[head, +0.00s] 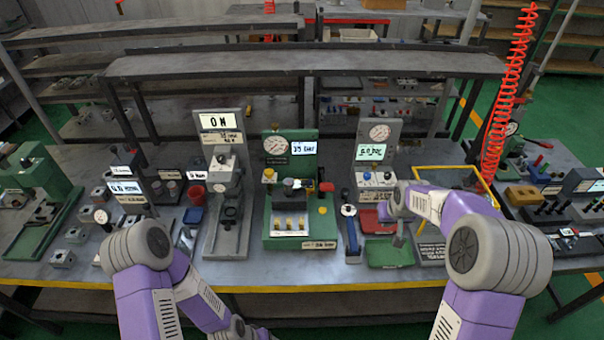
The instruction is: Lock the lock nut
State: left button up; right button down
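I cannot pick out the lock nut with certainty; the parts are too small. A green test station (270,175) stands at the middle of the bench with a round gauge and a small lit display. A small block with dark and pale fittings (291,187) sits on its front. My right gripper (388,216) is above the bench, to the right of this station and near a green tray (388,252). Its fingers are too small and partly hidden to judge. My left arm bends down past the front edge, and its gripper's fingers are not in view.
A grey press-like stand (226,215) is left of the green station; a grey gauge stand (376,148) is right of it. A red tray (373,222) lies behind the green tray. A yellow frame (455,169) and coiled red hose (497,150) are at the right.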

aim_at(303, 184)
jog(key=k, duration=0.65)
jog(key=u, duration=0.4)
jog(key=i, duration=1.5)
jog(key=u, duration=0.1)
